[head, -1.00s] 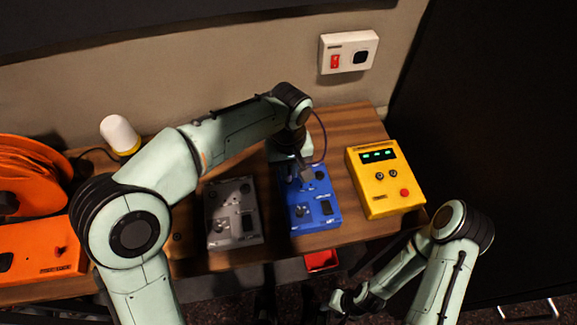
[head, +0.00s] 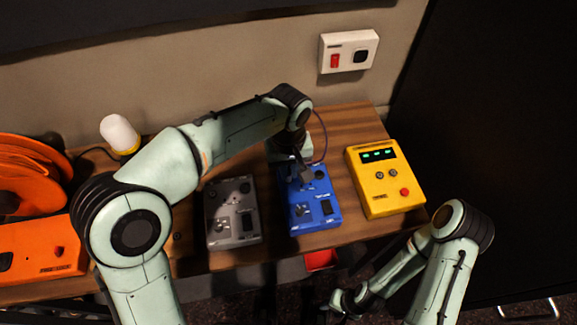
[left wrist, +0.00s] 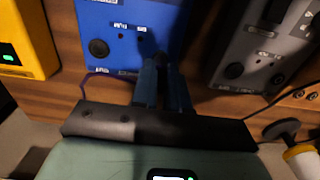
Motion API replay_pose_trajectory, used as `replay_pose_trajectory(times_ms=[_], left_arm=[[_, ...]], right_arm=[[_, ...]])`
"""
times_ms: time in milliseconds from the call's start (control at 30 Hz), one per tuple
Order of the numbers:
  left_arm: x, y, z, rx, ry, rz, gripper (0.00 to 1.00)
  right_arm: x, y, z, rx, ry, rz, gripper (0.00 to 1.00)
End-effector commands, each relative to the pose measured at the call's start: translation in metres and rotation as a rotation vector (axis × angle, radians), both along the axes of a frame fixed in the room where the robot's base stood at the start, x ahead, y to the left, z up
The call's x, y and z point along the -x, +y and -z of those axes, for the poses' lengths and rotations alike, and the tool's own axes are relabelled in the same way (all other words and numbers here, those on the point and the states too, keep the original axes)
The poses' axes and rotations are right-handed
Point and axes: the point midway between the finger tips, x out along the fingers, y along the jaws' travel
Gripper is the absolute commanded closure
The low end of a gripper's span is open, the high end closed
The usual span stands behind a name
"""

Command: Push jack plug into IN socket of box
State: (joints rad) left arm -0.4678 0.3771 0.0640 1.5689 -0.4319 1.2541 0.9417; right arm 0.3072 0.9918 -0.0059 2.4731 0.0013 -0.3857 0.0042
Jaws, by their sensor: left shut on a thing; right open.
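The blue box (head: 322,211) lies on the wooden desk with knobs and a dark switch on its top; it also shows in the left wrist view (left wrist: 104,22). My left gripper (head: 299,181) is above the far part of the blue box, its fingers shut. A thin purple cable (head: 324,143) loops beside the gripper. The jack plug is hidden between the fingers, and I cannot make out the IN socket or whether the plug touches it. My right gripper (head: 341,303) is open and empty, low in front of the desk.
A grey box (head: 221,230) stands left of the blue one, and a yellow box (head: 393,204) with green lights stands right. An orange reel (head: 32,180) and a white-domed lamp (head: 119,133) are at left. A wall switch plate (head: 348,52) is behind.

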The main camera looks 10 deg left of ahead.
Motion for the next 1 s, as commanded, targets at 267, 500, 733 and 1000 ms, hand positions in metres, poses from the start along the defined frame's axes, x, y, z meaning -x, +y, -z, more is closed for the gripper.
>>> replay_pose_trajectory(times_ms=[267, 500, 733, 1000], left_arm=[[0.0, 0.0, 0.0, 0.0, 0.0, 0.0, 0.56], [0.0, 0.0, -0.007, 0.001, -0.001, 0.0, 0.56], [-0.001, 0.0, -0.051, 0.003, -0.005, -0.001, 0.56], [-0.001, 0.0, -0.109, 0.001, -0.003, 0.0, 0.56]], right_arm=[[0.0, 0.0, 0.0, 0.0, 0.0, 0.0, 0.57], [-0.001, 0.0, -0.001, 0.0, -0.001, 0.0, 0.57], [-0.004, 0.0, -0.01, -0.001, -0.005, 0.0, 0.57], [-0.011, 0.0, -0.025, 0.0, -0.012, 0.0, 0.57]])
